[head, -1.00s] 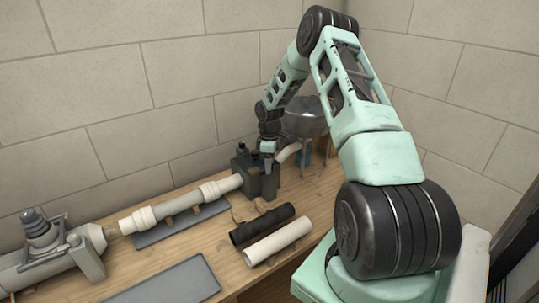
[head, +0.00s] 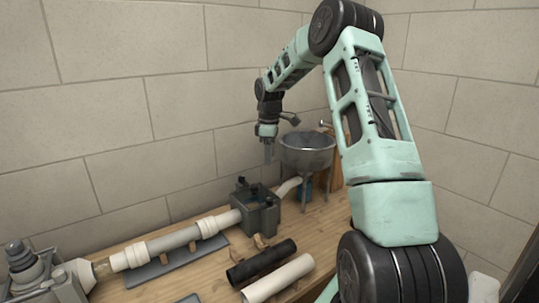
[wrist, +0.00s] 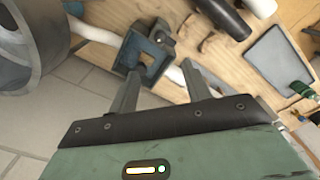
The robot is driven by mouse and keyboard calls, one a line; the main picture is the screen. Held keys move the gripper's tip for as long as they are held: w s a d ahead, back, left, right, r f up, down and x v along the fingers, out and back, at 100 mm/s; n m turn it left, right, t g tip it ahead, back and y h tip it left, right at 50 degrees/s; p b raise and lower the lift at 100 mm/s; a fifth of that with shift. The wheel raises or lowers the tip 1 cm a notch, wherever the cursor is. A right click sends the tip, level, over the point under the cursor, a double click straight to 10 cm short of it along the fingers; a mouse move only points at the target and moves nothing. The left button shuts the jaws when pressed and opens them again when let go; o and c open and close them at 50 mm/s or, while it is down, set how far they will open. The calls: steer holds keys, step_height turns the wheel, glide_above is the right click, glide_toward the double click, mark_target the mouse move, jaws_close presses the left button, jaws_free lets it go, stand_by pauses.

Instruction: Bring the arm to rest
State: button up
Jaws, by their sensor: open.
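My gripper (head: 268,153) points down in the head view, raised above the bench and just left of the metal basin. In the wrist view its two fingers (wrist: 160,82) stand apart with nothing between them. My green and black arm rises at the right of the head view, bends over at the top and comes down to the gripper. The dark clamp block (head: 258,207) on the bench is below the gripper and apart from it.
The metal basin (head: 307,152) stands close right of my gripper. A white pipe (head: 175,240) runs left from the block. A black tube (head: 262,262) and a white tube (head: 279,279) lie in front on the wooden bench (head: 213,272). Block walls (head: 190,60) stand behind.

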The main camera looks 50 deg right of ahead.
steer(key=shift+r, duration=0.1)
stand_by(0.6)
steer(key=s+a+r+n, duration=0.1)
steer(key=s+a, duration=0.1)
steer(key=a, duration=1.5)
steer(key=s+a+r, duration=0.2)
steer(key=s+a, duration=0.1)
steer(key=a, duration=1.5)
steer(key=s+a+f, duration=0.1)
steer(key=s+a, duration=0.6)
steer(key=s, duration=0.5)
steer(key=s+a+f, duration=0.1)
steer(key=s+a, duration=0.6)
steer(key=s, duration=0.6)
steer(key=shift+f+y, duration=0.25)
steer(key=shift+y, duration=0.05)
